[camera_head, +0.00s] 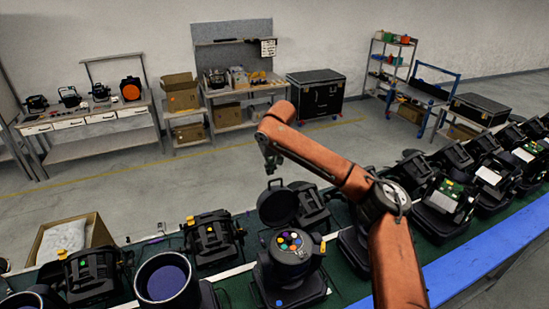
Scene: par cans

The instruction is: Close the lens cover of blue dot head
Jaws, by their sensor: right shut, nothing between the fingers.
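The blue dot head (285,262) is a black lamp head on the green bench, low in the middle of the head view. A small blue mark (279,302) shows on its base. Its face carries several coloured lenses and points up. Its round black lens cover (276,208) stands open, tilted up at the far side of the face. My right gripper (270,168) is shut and empty. It appears above the cover in the picture, with a visible gap between them. My left gripper is not in view.
Other black heads stand close on both sides, among them one with a dark blue lens (166,283) and a yellow-marked one (213,236). A blue rail (480,258) edges the bench. A cardboard box (75,238) stands behind the bench at left. The floor beyond is clear.

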